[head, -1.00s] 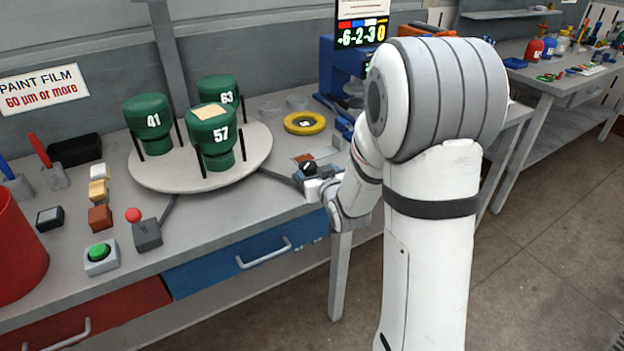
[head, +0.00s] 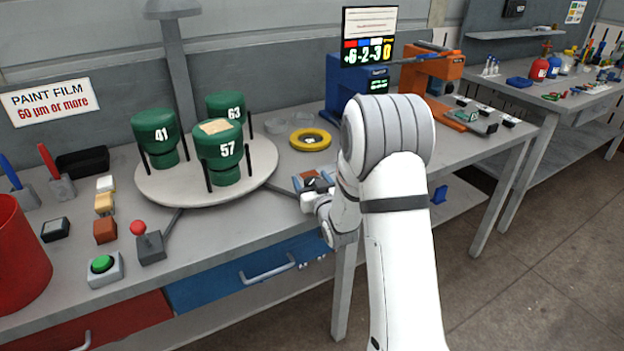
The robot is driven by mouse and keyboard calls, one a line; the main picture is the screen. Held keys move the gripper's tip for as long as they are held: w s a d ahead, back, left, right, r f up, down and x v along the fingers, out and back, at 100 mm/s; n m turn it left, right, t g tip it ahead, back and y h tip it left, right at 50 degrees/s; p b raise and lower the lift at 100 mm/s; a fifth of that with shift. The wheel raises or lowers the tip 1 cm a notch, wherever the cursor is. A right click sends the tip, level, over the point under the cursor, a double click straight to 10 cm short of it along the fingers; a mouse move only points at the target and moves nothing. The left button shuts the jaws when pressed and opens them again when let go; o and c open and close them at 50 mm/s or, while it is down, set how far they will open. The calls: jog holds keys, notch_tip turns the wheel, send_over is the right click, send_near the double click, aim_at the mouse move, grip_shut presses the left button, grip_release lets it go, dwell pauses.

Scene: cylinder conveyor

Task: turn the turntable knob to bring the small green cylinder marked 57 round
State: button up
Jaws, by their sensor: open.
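The green cylinder marked 57 (head: 219,150) stands upright at the front right of the round pale turntable (head: 165,188), with a tan patch on its top. Green cylinders marked 41 (head: 156,136) and 63 (head: 226,108) stand on the turntable at left and back. Thin black posts stand around them.
A joystick box with a red ball (head: 150,244) and a green button (head: 103,265) are at the front left. A yellow ring (head: 310,139) lies behind the knob. A blue device (head: 345,95) with a display stands at the back. A red bin (head: 15,255) is at far left.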

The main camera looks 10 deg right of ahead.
jog(key=shift+w, duration=0.15)
jog(key=shift+c, duration=0.5)
jog(key=c, duration=0.9)
jog(key=shift+f+b, duration=0.15)
jog(key=shift+b, duration=0.4)
jog(key=shift+h+b, duration=0.45)
jog(key=shift+h, duration=0.05)
jog(key=shift+m+h+b, duration=0.3)
jog(key=shift+m+b, duration=0.05)
jog(key=shift+m, duration=0.15)
jog(key=o, duration=1)
